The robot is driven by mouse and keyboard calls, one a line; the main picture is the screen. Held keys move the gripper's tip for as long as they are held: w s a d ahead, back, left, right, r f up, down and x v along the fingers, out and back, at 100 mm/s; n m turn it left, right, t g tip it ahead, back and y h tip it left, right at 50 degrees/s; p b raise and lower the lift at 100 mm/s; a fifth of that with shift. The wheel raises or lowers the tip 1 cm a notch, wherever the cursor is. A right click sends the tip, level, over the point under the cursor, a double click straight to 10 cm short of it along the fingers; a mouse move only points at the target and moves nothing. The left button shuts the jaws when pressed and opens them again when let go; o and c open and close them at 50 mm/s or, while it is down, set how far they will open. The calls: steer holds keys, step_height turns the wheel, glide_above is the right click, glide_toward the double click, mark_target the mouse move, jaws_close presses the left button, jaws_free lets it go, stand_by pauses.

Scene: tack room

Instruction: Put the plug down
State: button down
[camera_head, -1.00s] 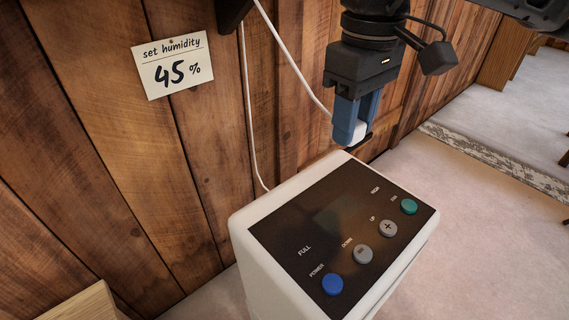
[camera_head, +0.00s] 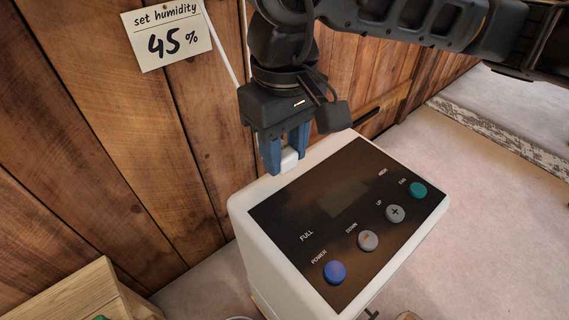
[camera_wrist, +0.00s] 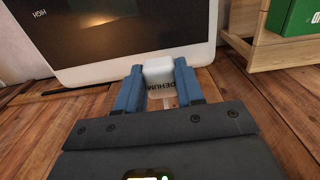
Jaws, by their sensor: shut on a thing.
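The plug is a small white block (camera_wrist: 159,72) marked "DEHUM", with a pale cord end below the lettering in the wrist view. My gripper (camera_wrist: 158,88) is shut on it, one blue finger on each side. In the head view, my gripper (camera_head: 284,163) points down and holds the plug (camera_head: 290,160) beside the back left edge of the white dehumidifier (camera_head: 243,212). I cannot tell whether the plug touches the machine's casing.
The dehumidifier's dark panel (camera_head: 290,222) has a blue power button (camera_head: 334,272) and other buttons. A wooden wall with a "set humidity 45 %" card (camera_head: 166,33) stands behind. A wooden shelf unit (camera_head: 88,292) is at the lower left. Pale floor (camera_head: 470,190) lies open at right.

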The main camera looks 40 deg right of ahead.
mark_target(284, 153)
steer(key=shift+f, duration=1.9)
steer(key=shift+f+b, duration=0.65)
steer(key=shift+b, duration=0.75)
steer(key=c, duration=0.7)
jaws_free()
steer(key=shift+r, duration=0.1)
steer(key=r+p, duration=0.1)
steer(key=p, duration=0.2)
steer(key=shift+r, duration=0.4)
step_height(284, 153, up, 11)
steer(key=shift+r+p, duration=0.1)
steer(key=shift+p, duration=0.4)
